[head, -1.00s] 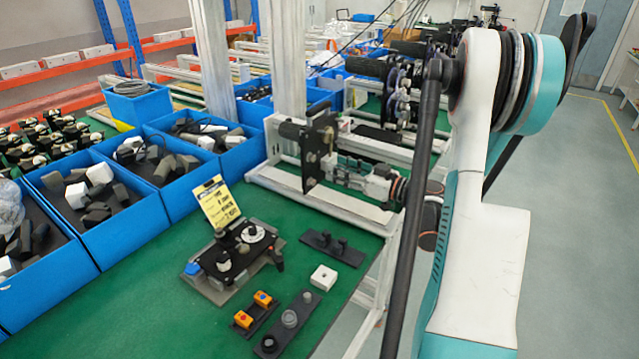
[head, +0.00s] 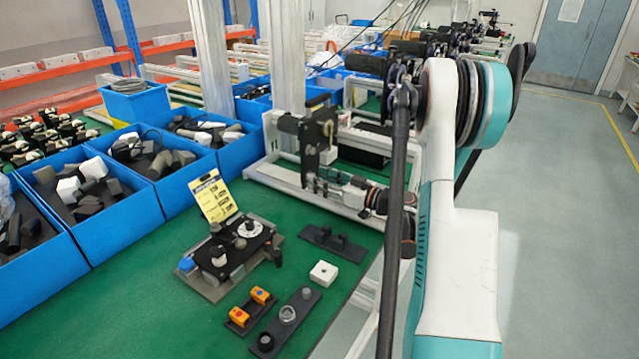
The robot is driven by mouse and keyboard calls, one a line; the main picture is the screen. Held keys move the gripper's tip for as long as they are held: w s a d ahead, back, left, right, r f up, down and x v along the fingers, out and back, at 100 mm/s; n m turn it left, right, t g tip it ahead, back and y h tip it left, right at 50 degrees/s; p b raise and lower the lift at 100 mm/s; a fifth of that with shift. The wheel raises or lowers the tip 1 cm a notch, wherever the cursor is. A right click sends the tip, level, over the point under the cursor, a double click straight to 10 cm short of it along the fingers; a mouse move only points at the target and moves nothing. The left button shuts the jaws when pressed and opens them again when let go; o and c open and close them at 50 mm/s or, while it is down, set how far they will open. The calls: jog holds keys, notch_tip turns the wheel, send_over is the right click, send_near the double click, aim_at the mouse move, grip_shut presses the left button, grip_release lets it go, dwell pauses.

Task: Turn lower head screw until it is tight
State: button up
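The nearest coder (head: 322,138), a dark printer unit with an upright plate, is mounted on a white frame (head: 262,172) at the back edge of the green table. The lower head screw is too small to make out. My arm comes down from the right. Its wrist, with orange rings, reaches in from the right below the coder. My gripper (head: 318,183) seems to be at its left end, close to the coder's lower part. The fingers are too small and cluttered to tell whether they are open or touch the screw.
A black control fixture (head: 235,250) with knobs and a yellow instruction card (head: 213,196) stand in front. Loose switch parts and a white block (head: 323,273) lie nearby. Blue bins (head: 120,205) line the left. More coder rows stand behind. The floor at right is clear.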

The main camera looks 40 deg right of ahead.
jog(key=shift+w+a, duration=0.15)
jog(key=shift+w, duration=0.3)
jog(key=shift+c, duration=0.3)
grip_shut()
jog(key=shift+m, duration=0.4)
jog(key=m+b, duration=0.1)
jog(key=m, duration=1.7)
jog(key=shift+m, duration=0.3)
